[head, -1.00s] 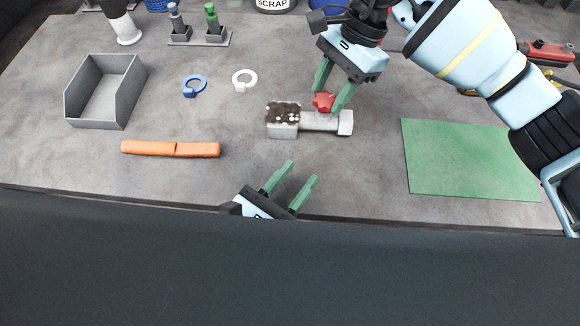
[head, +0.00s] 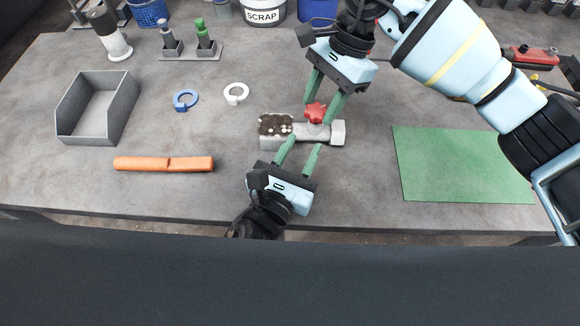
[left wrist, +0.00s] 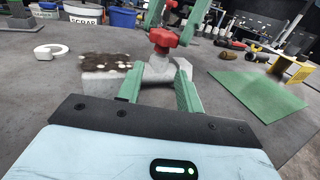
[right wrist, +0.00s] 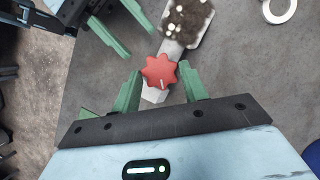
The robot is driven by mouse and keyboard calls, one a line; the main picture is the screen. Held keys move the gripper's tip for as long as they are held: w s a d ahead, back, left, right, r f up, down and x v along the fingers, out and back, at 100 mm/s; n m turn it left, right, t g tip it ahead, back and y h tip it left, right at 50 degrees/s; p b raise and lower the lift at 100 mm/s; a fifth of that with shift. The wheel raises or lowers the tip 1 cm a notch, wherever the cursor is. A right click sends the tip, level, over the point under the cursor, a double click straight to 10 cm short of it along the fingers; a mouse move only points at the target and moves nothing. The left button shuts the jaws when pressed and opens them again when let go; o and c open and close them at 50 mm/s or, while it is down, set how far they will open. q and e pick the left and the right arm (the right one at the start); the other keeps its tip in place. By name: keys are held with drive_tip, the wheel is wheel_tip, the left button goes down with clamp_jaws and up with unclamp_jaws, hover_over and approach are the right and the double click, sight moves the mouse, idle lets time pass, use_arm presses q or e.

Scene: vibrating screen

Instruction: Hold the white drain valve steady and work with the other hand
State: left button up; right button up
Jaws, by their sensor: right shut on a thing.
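The white drain valve (head: 337,131) lies on the grey table, a light body with a hex end on the right and a block topped with dark, speckled debris (head: 275,125) on the left. A red star-shaped knob (head: 315,112) sits on top of it. My right gripper (head: 321,109) is shut on the red knob from behind; the right wrist view shows the knob (right wrist: 160,71) between its fingers. My left gripper (head: 303,145) is open at the valve's near side. In the left wrist view the valve's pipe (left wrist: 160,70) lies just ahead between the green fingers; contact is unclear.
A blue ring (head: 185,100) and a white ring (head: 236,94) lie left of the valve. Further left are an orange bar (head: 163,164) and a grey open bin (head: 84,136). A green mat (head: 460,165) lies right. A scrap bucket (head: 263,14) stands behind.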

sight(313, 127)
use_arm(q)
drive_tip(key=shift+x, duration=2.5)
clamp_jaws()
use_arm(e)
drive_tip(key=o, duration=0.6)
drive_tip(key=shift+r, duration=0.1)
drive_tip(key=v, duration=0.7)
